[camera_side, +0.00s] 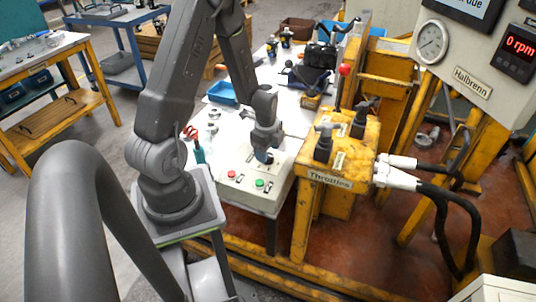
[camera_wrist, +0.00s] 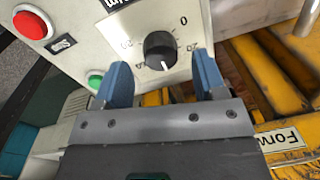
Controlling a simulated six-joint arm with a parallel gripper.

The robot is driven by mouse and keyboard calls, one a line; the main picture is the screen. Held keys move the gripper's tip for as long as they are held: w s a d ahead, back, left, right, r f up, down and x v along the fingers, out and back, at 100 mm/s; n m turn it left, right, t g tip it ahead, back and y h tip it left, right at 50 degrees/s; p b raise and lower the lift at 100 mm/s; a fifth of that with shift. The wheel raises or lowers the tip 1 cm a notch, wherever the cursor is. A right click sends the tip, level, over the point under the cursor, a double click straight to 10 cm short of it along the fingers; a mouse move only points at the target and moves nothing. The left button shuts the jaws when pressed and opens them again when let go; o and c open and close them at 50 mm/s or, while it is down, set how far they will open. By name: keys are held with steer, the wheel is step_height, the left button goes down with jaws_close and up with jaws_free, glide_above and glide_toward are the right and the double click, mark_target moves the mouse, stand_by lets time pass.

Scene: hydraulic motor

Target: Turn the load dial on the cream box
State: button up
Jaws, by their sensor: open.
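The cream box (camera_side: 247,181) stands below my gripper in the side view, with a red and a green button on its top. In the wrist view, the load dial (camera_wrist: 161,50) is a black round knob with a white pointer line on a pale scale plate. The pointer is toward the lower part of the picture. My gripper (camera_wrist: 160,78) is open, with one blue finger to the left of the dial and one to the right, and visible gaps to both. In the side view my gripper (camera_side: 264,157) is low over the box and hides the dial.
The red button (camera_wrist: 31,24) and green button (camera_wrist: 95,79) lie left of the dial. The yellow throttle block (camera_side: 345,150) with its levers stands right of the box. A gauge (camera_side: 432,41) and a display reading 0 rpm (camera_side: 518,47) are at the upper right.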

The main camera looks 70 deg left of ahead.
steer(key=shift+f, duration=1.15)
steer(key=shift+c, duration=0.3)
steer(key=c, duration=0.9)
steer(key=shift+o, duration=0.2)
